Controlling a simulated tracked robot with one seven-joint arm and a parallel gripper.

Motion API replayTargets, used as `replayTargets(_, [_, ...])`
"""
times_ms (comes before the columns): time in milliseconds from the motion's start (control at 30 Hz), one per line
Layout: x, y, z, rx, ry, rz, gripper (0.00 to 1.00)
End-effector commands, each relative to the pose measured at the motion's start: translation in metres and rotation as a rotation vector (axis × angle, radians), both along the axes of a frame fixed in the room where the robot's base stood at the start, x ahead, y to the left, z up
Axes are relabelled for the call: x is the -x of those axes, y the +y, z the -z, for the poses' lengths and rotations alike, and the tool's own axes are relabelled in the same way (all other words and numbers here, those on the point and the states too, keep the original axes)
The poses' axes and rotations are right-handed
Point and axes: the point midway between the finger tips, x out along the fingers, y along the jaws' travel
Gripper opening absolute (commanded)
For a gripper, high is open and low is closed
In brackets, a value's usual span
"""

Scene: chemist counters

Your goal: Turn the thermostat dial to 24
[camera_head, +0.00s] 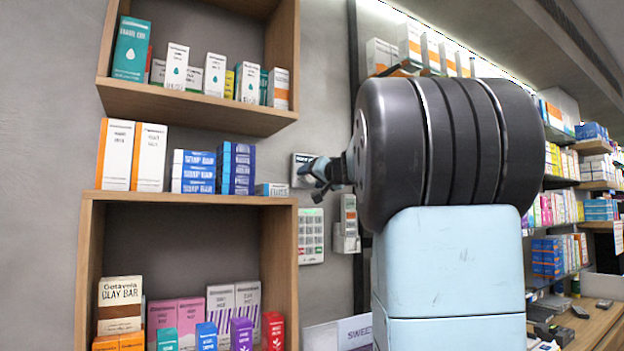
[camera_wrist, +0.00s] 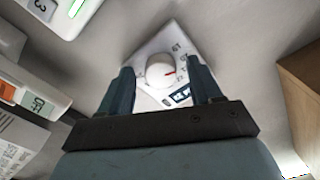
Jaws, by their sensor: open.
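The thermostat is a white, squarish wall plate (camera_wrist: 152,47) with a round white dial (camera_wrist: 158,74) at its middle. Small numbers run around the dial, but most are too small or tilted to read. A dark display sits on the plate near the right finger. My gripper (camera_wrist: 161,72) is open, with one dark finger on each side of the dial. I cannot tell whether either finger touches it. In the head view the thermostat (camera_head: 301,162) is partly hidden by my gripper (camera_head: 315,176).
A white keypad (camera_head: 311,236) with a green display is below the thermostat. A wall device (camera_head: 347,232) hangs beside it; its switch reads OFF (camera_wrist: 38,104) in the wrist view. Wooden shelves (camera_head: 192,198) with several boxes stand left of the thermostat.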

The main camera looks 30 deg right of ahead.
Motion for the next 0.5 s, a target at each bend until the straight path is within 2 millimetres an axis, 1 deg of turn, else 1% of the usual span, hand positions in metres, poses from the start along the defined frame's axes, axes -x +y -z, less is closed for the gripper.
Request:
replayTargets(133, [0.0001, 0.0, 0.0001, 0.0, 0.0, 0.0, 0.64])
replayTargets(167, [0.0001, -0.0001, 0.0002, 0.0, 0.0, 0.0, 0.62])
replayTargets(500, [0.0002, -0.0002, 0.0003, 0.0, 0.0, 0.0, 0.3])
